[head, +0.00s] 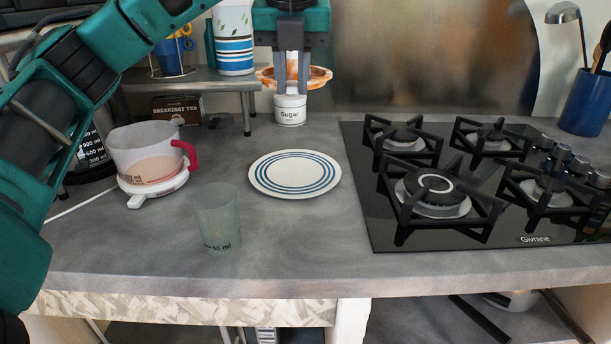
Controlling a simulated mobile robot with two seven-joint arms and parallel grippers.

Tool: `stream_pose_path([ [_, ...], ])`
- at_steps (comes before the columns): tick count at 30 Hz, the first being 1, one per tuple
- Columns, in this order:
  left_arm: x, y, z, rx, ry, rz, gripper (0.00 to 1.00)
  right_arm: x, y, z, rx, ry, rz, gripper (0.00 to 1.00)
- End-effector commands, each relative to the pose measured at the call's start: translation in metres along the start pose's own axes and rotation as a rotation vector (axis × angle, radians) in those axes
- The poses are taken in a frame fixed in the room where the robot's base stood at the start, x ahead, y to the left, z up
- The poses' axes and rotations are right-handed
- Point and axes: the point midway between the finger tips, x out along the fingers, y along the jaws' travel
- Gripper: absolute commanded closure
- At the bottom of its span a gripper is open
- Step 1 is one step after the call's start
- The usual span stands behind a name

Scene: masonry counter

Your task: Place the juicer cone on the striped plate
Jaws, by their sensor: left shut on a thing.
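The juicer cone (320,78), an orange and whitish ring-like piece with a wide rim, is held in the air at the top middle. My left gripper (292,88) points down and is shut on it. The two fingers cover its middle part. The striped plate (295,174), white with blue rings, lies flat and empty on the counter, lower in the picture than the cone. The cone is apart from the plate and shows in front of the sugar jar. My right gripper is not in view.
A white sugar jar (290,109) stands behind the plate. A juicer jug with a red handle (150,155) is at the left, and a clear measuring cup (217,215) stands front left of the plate. A gas hob (450,185) fills the right. A small raised shelf (205,82) is behind.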

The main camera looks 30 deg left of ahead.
Motion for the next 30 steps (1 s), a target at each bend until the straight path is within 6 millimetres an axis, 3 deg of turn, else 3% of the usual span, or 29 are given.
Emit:
stream_pose_path([
  [1,0.022,0.000,-0.007,0.001,0.004,0.003,1.00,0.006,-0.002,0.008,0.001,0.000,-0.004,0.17],
  [3,0.042,-0.001,-0.013,0.001,0.005,0.003,1.00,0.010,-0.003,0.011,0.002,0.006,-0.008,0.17],
  [10,0.091,-0.001,-0.027,0.000,0.002,0.003,1.00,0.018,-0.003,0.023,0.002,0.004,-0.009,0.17],
  [19,0.121,-0.002,-0.036,-0.001,0.000,0.002,1.00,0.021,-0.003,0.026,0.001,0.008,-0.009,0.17],
  [27,0.163,-0.003,-0.048,-0.002,0.000,0.001,1.00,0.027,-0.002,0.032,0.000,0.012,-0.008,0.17],
  [30,0.169,-0.003,-0.050,-0.001,0.000,0.000,1.00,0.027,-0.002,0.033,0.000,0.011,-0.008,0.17],
])
